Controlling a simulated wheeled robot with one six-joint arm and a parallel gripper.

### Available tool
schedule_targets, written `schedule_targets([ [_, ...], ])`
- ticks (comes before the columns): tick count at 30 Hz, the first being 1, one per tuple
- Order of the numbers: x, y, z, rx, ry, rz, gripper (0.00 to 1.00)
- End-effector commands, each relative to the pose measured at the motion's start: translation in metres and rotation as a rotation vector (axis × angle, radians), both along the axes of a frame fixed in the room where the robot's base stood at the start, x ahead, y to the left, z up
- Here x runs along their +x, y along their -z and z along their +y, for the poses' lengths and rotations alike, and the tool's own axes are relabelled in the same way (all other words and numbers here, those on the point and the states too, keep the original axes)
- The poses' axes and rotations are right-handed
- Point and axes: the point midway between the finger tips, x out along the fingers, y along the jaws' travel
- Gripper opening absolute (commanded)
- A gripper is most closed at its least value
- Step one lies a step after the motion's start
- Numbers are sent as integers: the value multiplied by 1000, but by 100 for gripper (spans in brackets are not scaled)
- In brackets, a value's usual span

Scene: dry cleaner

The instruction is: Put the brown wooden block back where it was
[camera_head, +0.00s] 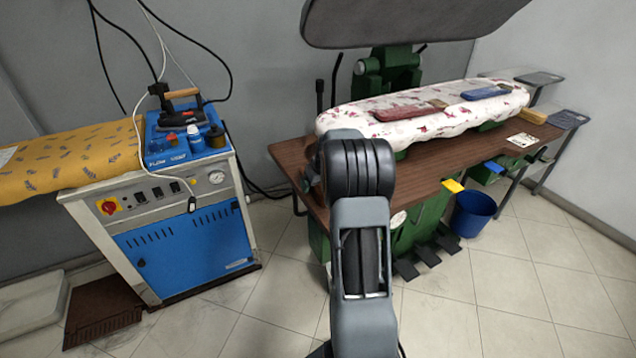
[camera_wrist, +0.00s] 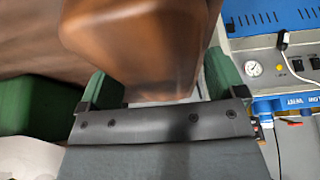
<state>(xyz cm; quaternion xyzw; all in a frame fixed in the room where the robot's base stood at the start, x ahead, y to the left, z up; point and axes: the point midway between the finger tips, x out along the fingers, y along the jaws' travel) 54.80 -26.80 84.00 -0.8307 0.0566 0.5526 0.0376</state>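The brown wooden block (camera_wrist: 145,45) fills the top middle of the wrist view, very close to the camera. It lies between the two dark green finger pads of my gripper (camera_wrist: 163,88), which look shut on its sides; the fingertips are partly hidden by the block. In the head view my arm stands in front of the left end of the brown table (camera_head: 440,168) and hides my gripper and the block. The brown tabletop also shows behind the block at the left of the wrist view (camera_wrist: 30,45).
A padded white floral press board (camera_head: 430,125) on the table bears a red folded cloth (camera_head: 408,110) and a blue one (camera_head: 486,92). A yellow-brown stack (camera_head: 535,115) is at the right. A blue bin (camera_head: 472,213) stands below. A boiler cabinet (camera_head: 185,255) with an iron stands left.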

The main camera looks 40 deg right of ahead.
Motion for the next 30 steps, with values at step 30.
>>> schedule_targets([
  [30,-43,-107,6,-1,-1,-1,89],
])
